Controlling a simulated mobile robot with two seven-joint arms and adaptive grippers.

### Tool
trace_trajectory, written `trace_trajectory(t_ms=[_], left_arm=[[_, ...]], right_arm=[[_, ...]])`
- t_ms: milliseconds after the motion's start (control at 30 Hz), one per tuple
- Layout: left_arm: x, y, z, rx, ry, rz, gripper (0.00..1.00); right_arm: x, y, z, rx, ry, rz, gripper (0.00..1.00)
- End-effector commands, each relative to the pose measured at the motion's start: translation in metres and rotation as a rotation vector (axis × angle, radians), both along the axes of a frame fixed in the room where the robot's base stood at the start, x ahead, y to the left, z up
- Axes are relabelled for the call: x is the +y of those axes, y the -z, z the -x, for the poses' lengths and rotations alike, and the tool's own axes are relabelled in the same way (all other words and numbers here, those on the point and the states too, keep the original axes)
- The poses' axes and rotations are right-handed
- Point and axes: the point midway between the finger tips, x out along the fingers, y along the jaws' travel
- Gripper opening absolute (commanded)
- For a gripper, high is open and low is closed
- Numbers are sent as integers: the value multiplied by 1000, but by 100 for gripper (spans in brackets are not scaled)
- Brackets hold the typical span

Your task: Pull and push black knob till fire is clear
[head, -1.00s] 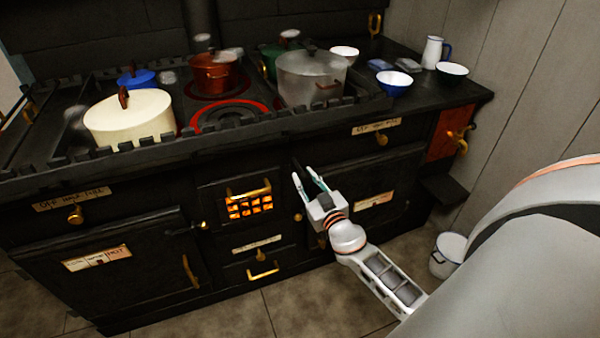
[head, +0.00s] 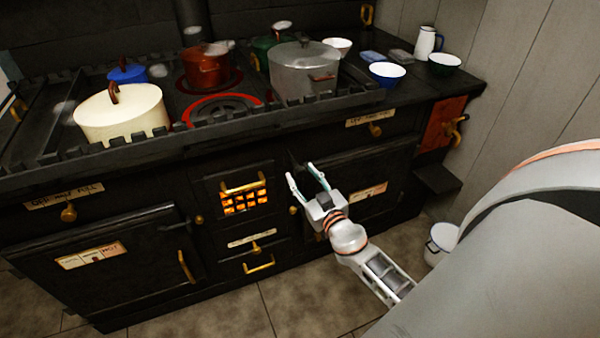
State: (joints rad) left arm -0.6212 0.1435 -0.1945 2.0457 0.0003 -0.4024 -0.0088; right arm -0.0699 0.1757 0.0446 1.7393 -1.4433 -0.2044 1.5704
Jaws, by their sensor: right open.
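My right gripper (head: 301,171) is open and empty, in front of the stove just right of the firebox. Its two light fingers point up and toward the stove front. A small dark shape, perhaps the black knob (head: 295,162), shows just beyond the fingertips; it is too dark against the black stove to be sure, and I cannot tell whether a finger touches it. The fire (head: 244,202) glows orange behind the small barred firebox door, left of the gripper. My left gripper is not in view.
The black stove (head: 130,206) carries a cream pot (head: 122,118), a red pot (head: 206,70) and a large grey pot (head: 303,75). Brass handles and knobs jut from its front. A white bucket (head: 440,240) stands on the floor at right. The floor before the stove is clear.

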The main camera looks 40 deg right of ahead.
Motion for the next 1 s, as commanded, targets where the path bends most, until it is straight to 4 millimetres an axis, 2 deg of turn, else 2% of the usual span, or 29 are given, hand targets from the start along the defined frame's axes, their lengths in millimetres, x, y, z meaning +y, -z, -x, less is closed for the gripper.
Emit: trace_trajectory(t_ms=[200,433,600,900,1000], left_arm=[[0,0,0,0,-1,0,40],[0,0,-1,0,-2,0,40],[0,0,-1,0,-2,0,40],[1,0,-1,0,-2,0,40],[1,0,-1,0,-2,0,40]], right_arm=[[9,1,47,4,-1,2,41],[16,1,83,3,-1,3,41],[18,0,94,1,-1,1,41],[18,0,96,0,0,0,41],[18,0,96,3,0,14,15]])
